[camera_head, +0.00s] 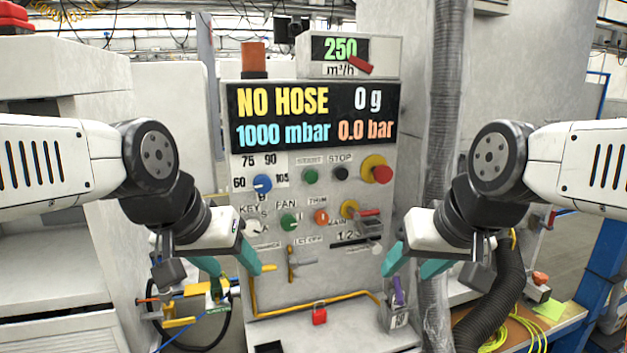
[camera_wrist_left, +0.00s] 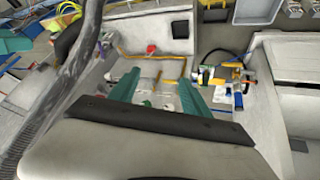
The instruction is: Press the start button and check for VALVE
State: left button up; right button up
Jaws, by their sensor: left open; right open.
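The control panel (camera_head: 330,195) stands upright in front of me. Its display (camera_head: 313,115) reads "NO HOSE", "0 g", "1000 mbar" and "0.0 bar"; no VALVE text shows. The green start button (camera_head: 310,176) sits under a label that looks like START, left of the black stop button (camera_head: 341,173). My left gripper (camera_head: 235,270) is open and empty, low in front of the panel's left side; its teal fingers also show in the left wrist view (camera_wrist_left: 158,90). My right gripper (camera_head: 411,262) is open and empty at the panel's lower right. Neither touches the start button.
A red and yellow emergency knob (camera_head: 376,169), a blue dial (camera_head: 262,185) and a green fan knob (camera_head: 288,221) are close by on the panel. A red padlock (camera_head: 319,313) is on the lower ledge. A black corrugated hose (camera_head: 497,300) hangs at right. Yellow-green fittings (camera_head: 195,300) are at lower left.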

pick_arm(q)
grip_shut()
dwell(1.7)
